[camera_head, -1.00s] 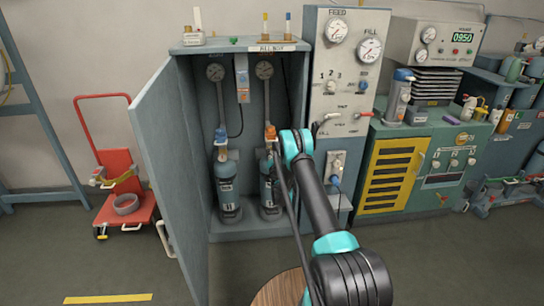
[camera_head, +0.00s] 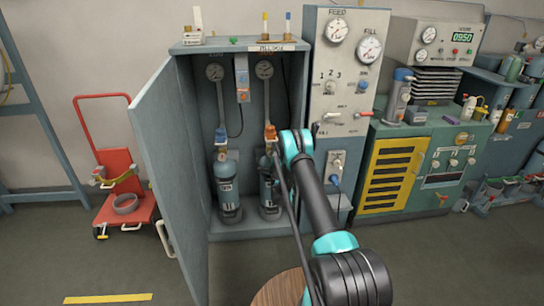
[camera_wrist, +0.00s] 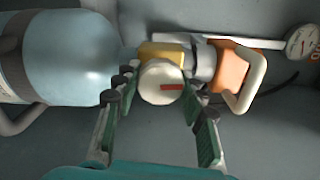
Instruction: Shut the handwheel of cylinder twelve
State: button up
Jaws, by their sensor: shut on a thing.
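The right-hand cylinder (camera_head: 268,188) stands upright in the open cabinet, a blue-grey bottle with an orange fitting (camera_head: 270,134) above it. Its number is too small to read. In the wrist view the cylinder (camera_wrist: 70,58) lies at the left. Beside it are a brass valve body (camera_wrist: 160,50) and the round white handwheel (camera_wrist: 160,88) with a red mark on its face. My gripper (camera_wrist: 160,92) has its two fingers on either side of the handwheel, shut on it. In the head view my arm hides the handwheel and most of the gripper.
A second cylinder (camera_head: 227,187) stands close on the left inside the cabinet. The cabinet door (camera_head: 168,165) is swung open to the left. In the wrist view an orange fitting with a cream handle (camera_wrist: 240,75) sits just right of the handwheel. A gauge panel (camera_head: 345,85) stands right of the cabinet.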

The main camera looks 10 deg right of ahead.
jog(key=shift+f+m, duration=0.1)
jog(key=shift+m, duration=0.5)
jog(key=o, duration=1.2)
jog(key=shift+c, duration=0.2)
jog(key=shift+s, duration=0.1)
jog(key=s, duration=0.7)
jog(key=shift+s, duration=0.2)
